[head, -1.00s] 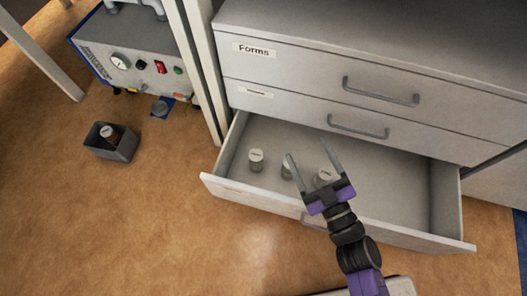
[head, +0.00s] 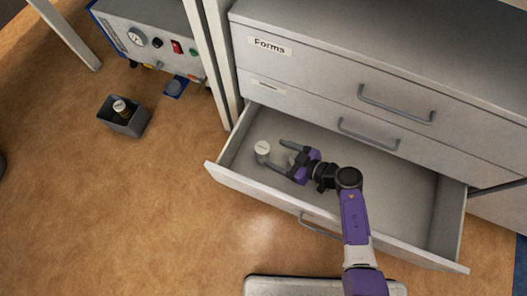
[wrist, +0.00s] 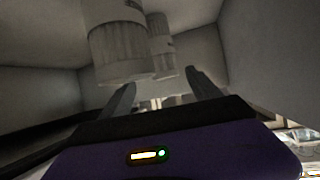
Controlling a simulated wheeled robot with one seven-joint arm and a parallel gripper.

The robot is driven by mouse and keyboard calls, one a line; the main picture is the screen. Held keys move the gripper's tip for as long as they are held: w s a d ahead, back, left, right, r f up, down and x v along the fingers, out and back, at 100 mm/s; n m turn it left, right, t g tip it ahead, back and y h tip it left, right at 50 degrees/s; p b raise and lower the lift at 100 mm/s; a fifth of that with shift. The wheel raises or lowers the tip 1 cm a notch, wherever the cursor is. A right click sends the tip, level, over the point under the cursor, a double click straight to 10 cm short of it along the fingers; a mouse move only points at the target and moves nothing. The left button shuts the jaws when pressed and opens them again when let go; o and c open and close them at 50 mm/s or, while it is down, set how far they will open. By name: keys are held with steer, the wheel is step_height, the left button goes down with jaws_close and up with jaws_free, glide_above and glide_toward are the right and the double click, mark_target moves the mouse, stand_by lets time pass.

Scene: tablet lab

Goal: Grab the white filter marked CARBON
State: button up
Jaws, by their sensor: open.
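A pale, white-topped filter (head: 263,148) stands at the left end of the open bottom drawer (head: 400,205). Its marking is too small to read, so I cannot tell whether it says CARBON. My gripper (head: 274,153) is low in the drawer, fingers pointing left toward this filter, open. The wrist view shows two pale cylinders: a nearer one (wrist: 120,48) beyond the left finger, and a farther one (wrist: 161,45) ahead of the gap between the fingers. Their labels are unreadable. My gripper and arm hide part of the drawer.
The drawer's front wall (head: 225,180) and side walls surround my gripper. The cabinet (head: 320,75) with its upper drawers rises behind. The drawer's right part looks empty.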

mark_target(262, 149)
steer(key=b+x, duration=0.1)
steer(key=x, duration=0.1)
steer(key=b+x, duration=0.3)
steer(key=shift+s+a+f, duration=0.1)
steer(key=shift+s+a, duration=0.05)
steer(key=shift+a, duration=0.25)
steer(key=shift+w+a+f+b, duration=0.1)
steer(key=shift+w+a+b, duration=0.25)
steer(key=shift+a, duration=0.2)
steer(key=c, duration=1.5)
steer(key=shift+c, duration=0.2)
